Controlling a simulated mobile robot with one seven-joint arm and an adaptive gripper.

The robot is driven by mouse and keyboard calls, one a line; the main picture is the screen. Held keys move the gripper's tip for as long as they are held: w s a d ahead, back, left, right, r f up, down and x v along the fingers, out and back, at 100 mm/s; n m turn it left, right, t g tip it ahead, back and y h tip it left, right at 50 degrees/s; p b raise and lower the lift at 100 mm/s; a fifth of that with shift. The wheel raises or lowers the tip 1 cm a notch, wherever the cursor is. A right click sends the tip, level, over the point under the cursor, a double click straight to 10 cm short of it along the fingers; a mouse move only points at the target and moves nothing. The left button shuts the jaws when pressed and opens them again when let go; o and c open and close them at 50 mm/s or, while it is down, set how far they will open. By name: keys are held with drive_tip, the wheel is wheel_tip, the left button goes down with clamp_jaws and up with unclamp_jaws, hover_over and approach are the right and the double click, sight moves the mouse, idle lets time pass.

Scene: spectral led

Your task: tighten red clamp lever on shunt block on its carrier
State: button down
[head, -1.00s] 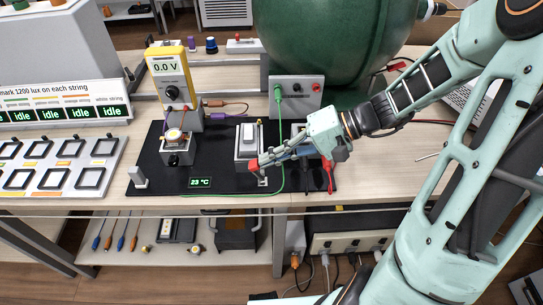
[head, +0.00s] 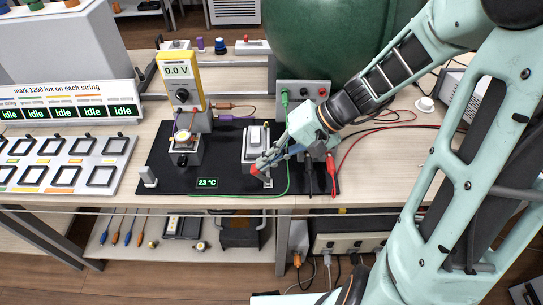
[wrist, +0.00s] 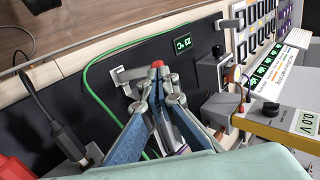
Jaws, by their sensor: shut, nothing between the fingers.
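The red clamp lever shows as a red tip (head: 255,169) at the front of the grey-white shunt block (head: 256,140), on the black mat. In the wrist view the red tip (wrist: 157,64) is just beyond my fingertips, above a small grey bracket (wrist: 130,78). My gripper (head: 268,160) reaches in from the right, low over the mat, with its fingers drawn together and empty. In the wrist view my gripper (wrist: 154,92) is against or very close to the lever; I cannot tell if they touch. My fingers partly hide the block and the lever's lower part.
A green cable (wrist: 90,80) runs beside the block. A red clip (head: 330,172) stands at the mat's right. A yellow meter (head: 181,80) reading 0.0 V and a small post unit (head: 186,155) are at left. The 23 °C display (head: 207,183) lies at the front.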

sight(253, 168)
drive_tip(key=shift+a+r+h+p, duration=0.1)
drive_tip(key=shift+a+h+p, duration=0.85)
drive_tip(key=shift+h, duration=0.15)
drive_tip(key=shift+a+f+h+p, duration=0.3)
drive_tip(key=shift+a+h+p, duration=0.3)
drive_tip(key=shift+h, duration=0.4)
drive_tip(key=shift+a+f, duration=0.15)
drive_tip(key=shift+f, duration=0.05)
drive_tip(key=shift+w+a+f+b, duration=0.1)
drive_tip(key=shift+a+f+b, duration=0.45)
drive_tip(key=shift+a+f, duration=0.4)
drive_tip(key=shift+a, duration=0.2)
drive_tip(key=shift+d+f+b, duration=0.15)
drive_tip(key=shift+d+b, duration=0.2)
drive_tip(key=shift+d, duration=0.45)
drive_tip(key=shift+r+p, duration=0.4)
drive_tip(key=shift+r, duration=0.05)
wheel_tip(253, 168, up, 13)
drive_tip(key=p, duration=0.3)
drive_tip(key=shift+p, duration=0.35)
